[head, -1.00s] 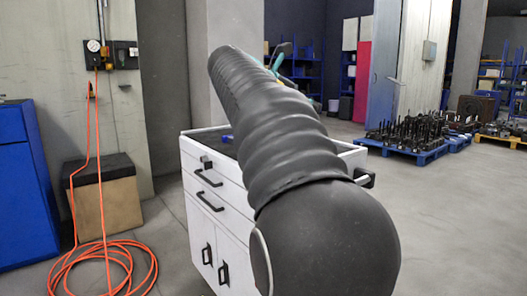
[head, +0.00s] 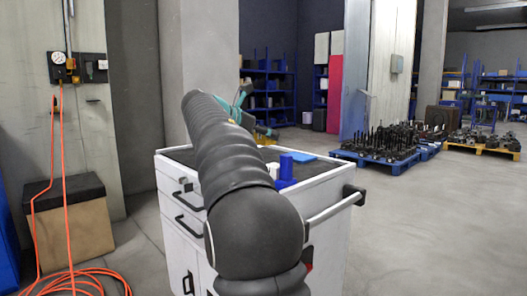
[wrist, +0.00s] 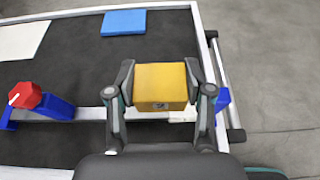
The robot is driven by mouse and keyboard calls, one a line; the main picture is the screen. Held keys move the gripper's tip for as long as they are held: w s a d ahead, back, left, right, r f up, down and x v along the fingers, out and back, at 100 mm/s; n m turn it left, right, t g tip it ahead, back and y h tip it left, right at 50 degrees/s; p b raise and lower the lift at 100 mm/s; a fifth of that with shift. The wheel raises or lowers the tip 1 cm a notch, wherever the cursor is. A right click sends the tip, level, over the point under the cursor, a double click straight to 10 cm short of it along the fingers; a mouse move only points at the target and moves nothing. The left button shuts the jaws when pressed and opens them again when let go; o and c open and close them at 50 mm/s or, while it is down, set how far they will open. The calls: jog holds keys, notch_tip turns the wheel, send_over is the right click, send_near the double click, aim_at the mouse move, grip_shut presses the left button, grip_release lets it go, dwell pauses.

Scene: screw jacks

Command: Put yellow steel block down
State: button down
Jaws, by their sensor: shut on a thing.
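The yellow steel block (wrist: 161,84) is between the two fingers of my gripper (wrist: 160,80) in the wrist view, and the gripper is shut on it. The block is over the cart's dark top, near the white rim; its height above the top is hard to tell. In the head view my arm covers much of the cart, and only teal-and-grey parts of my gripper (head: 242,103) show beyond the arm. The block cannot be made out clearly there.
The white cart (head: 330,190) has a handle (head: 335,206) on its right. On its top are a flat blue plate (wrist: 124,22), a white sheet (wrist: 22,40), a red piece (wrist: 25,95) and a blue piece (wrist: 52,107). Dark top between them is bare. Blue pallets (head: 390,163) stand behind.

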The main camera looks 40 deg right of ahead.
jog(key=shift+w+d+f, duration=0.2)
jog(key=shift+w+f, duration=0.1)
jog(key=shift+w, duration=0.15)
jog(key=shift+w+d+f, duration=0.2)
jog(key=shift+w+f, duration=0.05)
jog(key=shift+w, duration=0.15)
jog(key=shift+f+b, duration=0.65)
jog(key=shift+f, duration=1.3)
jog(key=shift+f, duration=0.6)
jog(key=shift+c, duration=2.2)
grip_release()
jog(key=shift+r, duration=0.2)
jog(key=p+v, duration=0.1)
jog(key=v, duration=1.1)
jog(key=shift+r, duration=0.3)
